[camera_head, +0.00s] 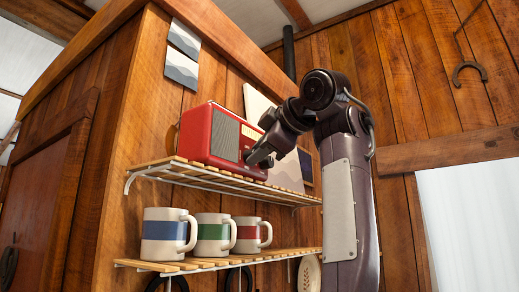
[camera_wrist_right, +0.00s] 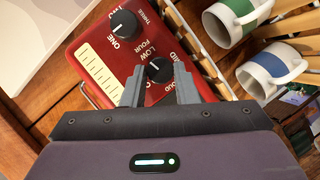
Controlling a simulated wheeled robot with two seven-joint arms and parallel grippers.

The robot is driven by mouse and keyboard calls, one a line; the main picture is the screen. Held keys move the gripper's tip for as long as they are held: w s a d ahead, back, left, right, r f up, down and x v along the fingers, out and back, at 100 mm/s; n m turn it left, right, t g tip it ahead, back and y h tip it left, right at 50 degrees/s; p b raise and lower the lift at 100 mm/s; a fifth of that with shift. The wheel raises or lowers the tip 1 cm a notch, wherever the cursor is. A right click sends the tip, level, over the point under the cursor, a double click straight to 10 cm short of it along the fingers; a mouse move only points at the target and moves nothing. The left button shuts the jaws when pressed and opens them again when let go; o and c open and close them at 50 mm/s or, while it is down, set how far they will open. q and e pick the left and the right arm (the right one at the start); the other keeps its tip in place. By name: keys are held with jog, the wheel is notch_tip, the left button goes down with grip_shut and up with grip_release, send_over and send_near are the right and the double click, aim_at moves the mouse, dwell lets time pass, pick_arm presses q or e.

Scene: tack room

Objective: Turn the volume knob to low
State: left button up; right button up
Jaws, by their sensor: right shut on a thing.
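The red radio (camera_head: 197,131) with a grey speaker grille stands on the upper slatted shelf in the head view. The right wrist view shows its red front panel (camera_wrist_right: 110,75) with a cream dial scale and two black knobs. The volume knob (camera_wrist_right: 159,69), beside the words LOW and LOUD, sits between the fingers of my right gripper (camera_wrist_right: 160,80), which is shut on it. A short white mark shows on the knob. In the head view my right gripper (camera_head: 259,157) is at the radio's right front and hides the knobs. My left gripper is not in view.
A second knob (camera_wrist_right: 123,24), marked ONE to FOUR, is close to my left-hand finger in the wrist view. Mugs with blue (camera_head: 166,232), green (camera_head: 212,232) and red (camera_head: 250,233) bands stand on the lower shelf.

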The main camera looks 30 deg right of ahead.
jog(key=shift+w+m+g+y+p, duration=0.1)
jog(key=shift+m+g+y+p, duration=0.25)
jog(key=shift+m, duration=0.45)
jog(key=o, duration=1)
jog(key=shift+d, duration=0.1)
jog(key=b+v, duration=0.1)
jog(key=v, duration=0.6)
jog(key=shift+s+r+b, duration=0.2)
jog(key=shift+s+b, duration=0.15)
jog(key=shift+b, duration=0.05)
jog(key=shift+w, duration=0.15)
